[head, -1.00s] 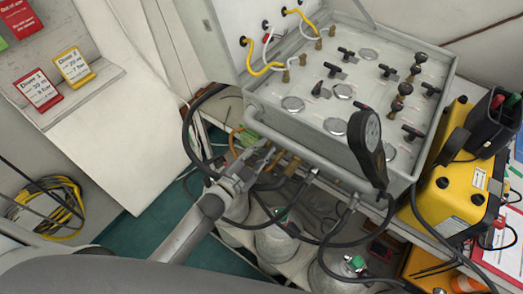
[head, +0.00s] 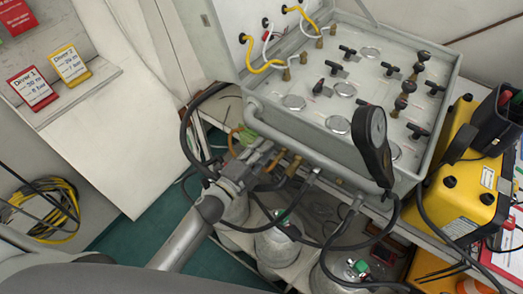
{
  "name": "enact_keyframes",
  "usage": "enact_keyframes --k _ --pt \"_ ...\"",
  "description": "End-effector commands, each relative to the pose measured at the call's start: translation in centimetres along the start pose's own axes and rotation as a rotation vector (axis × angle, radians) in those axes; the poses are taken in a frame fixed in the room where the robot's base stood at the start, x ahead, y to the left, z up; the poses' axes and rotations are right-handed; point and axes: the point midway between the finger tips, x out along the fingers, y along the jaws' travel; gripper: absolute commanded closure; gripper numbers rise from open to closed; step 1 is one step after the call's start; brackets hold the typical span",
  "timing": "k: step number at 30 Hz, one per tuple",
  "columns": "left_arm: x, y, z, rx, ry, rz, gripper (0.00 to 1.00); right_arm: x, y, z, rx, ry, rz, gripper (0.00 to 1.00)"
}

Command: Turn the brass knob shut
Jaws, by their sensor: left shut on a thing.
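The grey air panel (head: 325,112) has a row of brass fittings (head: 293,166) along its lower front edge. My left gripper (head: 262,153) reaches up from the lower left to this edge, at the left end of the row. It is shut on what appears to be the brass knob, which its fingers mostly hide. I cannot see how far the knob is turned. My right gripper is not in view.
A black handheld gauge (head: 372,140) stands at the panel's front right. Black hoses loop around my left wrist and below the panel. Grey cylinders (head: 275,246) stand underneath. A yellow case (head: 463,190) is at the right. Black-handled valves cover the panel top.

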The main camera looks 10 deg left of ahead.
Motion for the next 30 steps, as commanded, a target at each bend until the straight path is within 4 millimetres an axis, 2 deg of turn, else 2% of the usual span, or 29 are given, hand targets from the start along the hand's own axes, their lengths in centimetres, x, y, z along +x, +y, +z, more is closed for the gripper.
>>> enact_keyframes --k 19,20,24,30 --pt "-0.04 0.09 -0.04 0.045 0.000 0.002 1.00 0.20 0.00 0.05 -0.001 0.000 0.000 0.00" --pt "-0.04 0.09 -0.04 0.045 0.000 0.002 0.76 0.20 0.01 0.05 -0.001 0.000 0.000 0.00" --pt "-0.03 0.07 -0.03 0.045 0.000 0.001 0.58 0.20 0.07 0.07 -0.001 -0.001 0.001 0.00" --pt "-0.02 0.05 -0.02 0.045 0.000 0.001 0.57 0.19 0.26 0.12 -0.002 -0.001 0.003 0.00"
